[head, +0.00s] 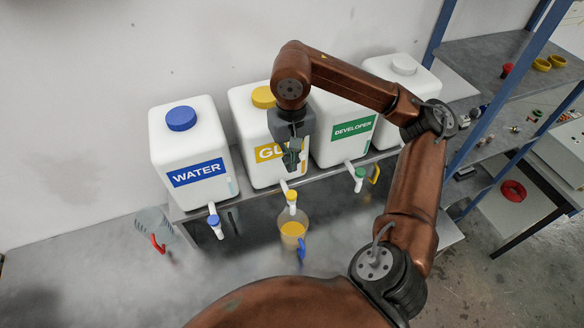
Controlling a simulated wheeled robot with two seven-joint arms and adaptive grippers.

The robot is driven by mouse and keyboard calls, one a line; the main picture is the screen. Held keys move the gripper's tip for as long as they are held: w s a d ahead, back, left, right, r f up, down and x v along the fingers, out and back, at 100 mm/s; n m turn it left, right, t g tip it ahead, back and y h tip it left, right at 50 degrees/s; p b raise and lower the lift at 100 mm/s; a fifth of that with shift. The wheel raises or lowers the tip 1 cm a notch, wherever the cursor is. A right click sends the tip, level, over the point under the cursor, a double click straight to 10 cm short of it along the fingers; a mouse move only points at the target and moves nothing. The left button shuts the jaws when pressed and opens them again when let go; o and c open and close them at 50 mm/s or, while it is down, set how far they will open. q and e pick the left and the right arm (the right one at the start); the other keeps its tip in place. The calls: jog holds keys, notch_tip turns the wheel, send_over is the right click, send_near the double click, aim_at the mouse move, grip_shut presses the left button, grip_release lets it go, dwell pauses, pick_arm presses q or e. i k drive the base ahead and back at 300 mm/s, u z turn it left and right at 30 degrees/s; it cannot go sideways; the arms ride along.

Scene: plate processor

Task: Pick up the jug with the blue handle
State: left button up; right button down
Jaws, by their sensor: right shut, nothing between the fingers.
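The jug with the blue handle (286,222) stands below the tap of the container whose label starts "GU". It is clear, with yellow-orange liquid at the bottom, and its blue handle (301,250) faces the front right. My right gripper (291,166) hangs pointing down in front of that container's label. It is shut and empty, above and apart from the jug and the tap. My left gripper is not in view.
Water (185,145), "GU" (250,120) and developer (325,145) containers stand on a shelf, with taps (291,197) jutting forward. A red-handled jug (150,222) stands left. A yellow handle (375,173) shows near my arm. A blue-framed rack (480,120) is at right.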

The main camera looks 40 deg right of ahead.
aim_at(293, 230)
jog(key=k, duration=2)
